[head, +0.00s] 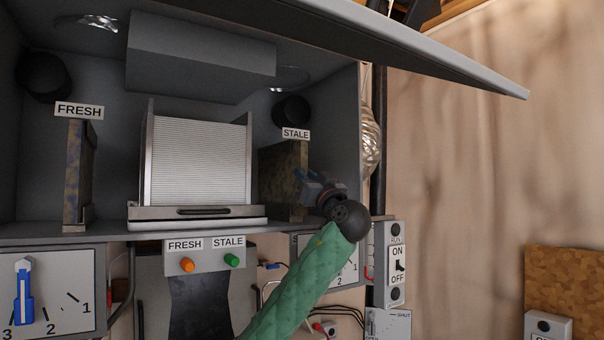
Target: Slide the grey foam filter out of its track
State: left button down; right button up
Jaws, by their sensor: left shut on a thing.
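A mottled, dirty grey foam filter (282,172) stands upright in the open unit under the STALE label, right of the white ribbed core. My left gripper (310,190) is at its right front edge, shut on it. The fingertips are partly hidden by the wrist and the filter. A second mottled filter (78,172) stands upright under the FRESH label at the left. My right gripper is not in view.
The ribbed core (200,160) sits in the middle behind a handled drawer front (197,212). A raised lid (440,60) hangs over the upper right. A switch panel (390,265) is just right of my forearm, and a dial (50,300) is lower left.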

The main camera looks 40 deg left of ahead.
pick_arm(q)
jog(key=shift+b, duration=0.45)
jog(key=shift+s+d+b, duration=0.35)
jog(key=shift+d+b, duration=0.05)
jog(key=shift+d, duration=0.45)
jog(key=shift+s+d+b, duration=0.3)
jog(key=shift+d+b, duration=0.05)
jog(key=shift+d, duration=0.45)
jog(key=shift+s+d+r, duration=0.1)
jog(key=shift+s+d, duration=0.25)
jog(key=shift+d, duration=0.35)
jog(key=shift+s+d+b, duration=0.3)
jog(key=shift+d+b, duration=0.1)
jog(key=shift+d, duration=0.35)
jog(key=shift+s+d+b, duration=0.35)
jog(key=shift+d, duration=0.45)
jog(key=shift+s+d+b, duration=0.3)
jog(key=shift+d+b, duration=0.1)
jog(key=shift+d, duration=0.35)
